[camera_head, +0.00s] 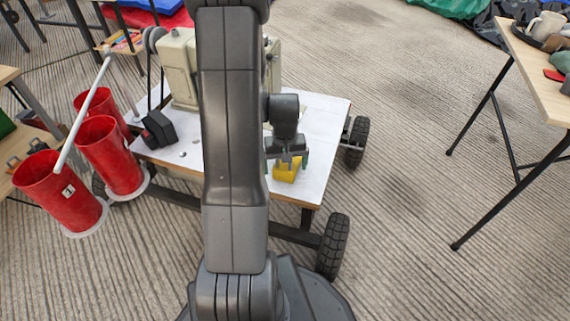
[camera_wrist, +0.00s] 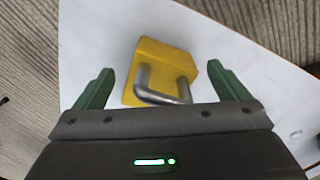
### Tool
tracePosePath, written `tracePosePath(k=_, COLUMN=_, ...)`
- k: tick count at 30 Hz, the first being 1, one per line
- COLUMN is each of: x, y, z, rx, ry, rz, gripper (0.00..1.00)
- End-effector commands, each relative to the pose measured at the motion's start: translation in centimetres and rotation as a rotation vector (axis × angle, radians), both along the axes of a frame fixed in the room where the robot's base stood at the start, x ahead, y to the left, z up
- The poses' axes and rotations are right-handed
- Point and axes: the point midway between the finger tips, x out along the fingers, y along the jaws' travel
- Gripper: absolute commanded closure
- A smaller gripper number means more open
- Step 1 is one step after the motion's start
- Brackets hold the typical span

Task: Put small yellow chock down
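The small yellow chock (camera_head: 286,173) is on the white top of the wheeled cart (camera_head: 318,115), near its front right corner. In the wrist view the chock (camera_wrist: 160,61) is a yellow block with a bent metal handle on the side nearest my gripper. My gripper (camera_wrist: 162,72) is open, with one green finger on each side of the chock. A gap shows between each fingertip and the block. In the head view my gripper (camera_head: 288,157) is right over the chock and hides part of it.
A beige machine (camera_head: 178,68) and a black chock-like block (camera_head: 158,129) stand on the cart. Red buckets (camera_head: 108,152) are at its left. A wooden table (camera_head: 545,85) with a mug (camera_head: 546,24) is at the right. White cart top around the chock is bare.

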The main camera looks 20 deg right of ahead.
Motion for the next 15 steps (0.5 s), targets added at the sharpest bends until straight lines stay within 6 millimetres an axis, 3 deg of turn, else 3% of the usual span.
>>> tracePosePath(k=8, x=0.0, y=0.0, z=0.4, rx=0.000, ry=0.000, rz=0.000, gripper=0.06)
tracePosePath(k=15, x=0.1, y=0.0, z=4.6, rx=-0.002, ry=-0.004, rz=0.000, gripper=0.06)
